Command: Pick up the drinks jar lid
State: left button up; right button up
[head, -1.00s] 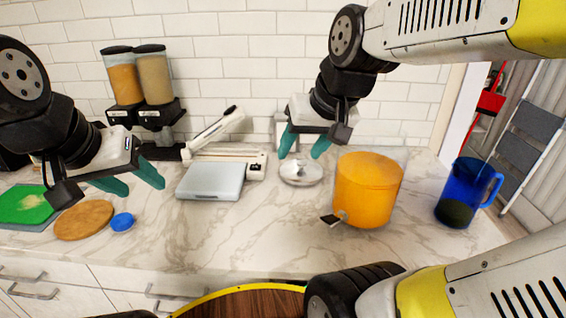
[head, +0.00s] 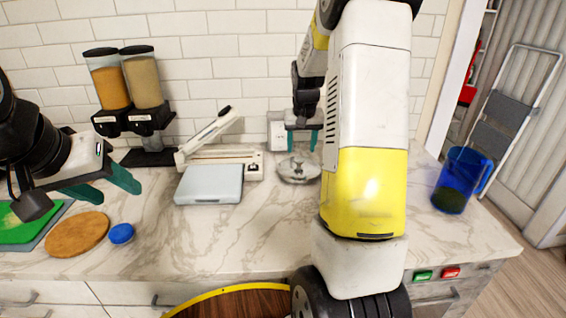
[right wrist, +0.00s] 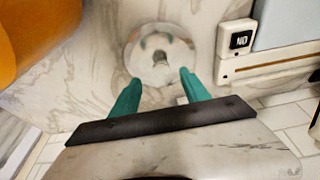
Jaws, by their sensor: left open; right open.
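The drinks jar lid (head: 297,170) is a round, shiny metal disc with a small knob, lying flat on the marble counter near the back wall. It also shows in the right wrist view (right wrist: 158,52), just beyond my fingertips. My right gripper (head: 302,141) is open and empty, with its teal fingers (right wrist: 157,88) spread, behind the lid and apart from it. The orange drinks jar (right wrist: 30,30) shows at the left of the right wrist view; my right arm hides it in the head view. My left gripper (head: 112,188) is open and empty over the left part of the counter.
A silver scale (head: 210,184) and a white sealer (head: 225,158) stand left of the lid. A blue jug (head: 456,182) stands at the right. A wooden board (head: 77,234) and a blue lid (head: 121,233) lie at the left. The counter's front middle (head: 215,240) is clear.

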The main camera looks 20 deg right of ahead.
aim_at(299, 159)
jog(key=x, duration=0.5)
jog(key=shift+w+f, duration=0.3)
jog(key=shift+f, duration=0.05)
grip_shut()
dwell(1.1)
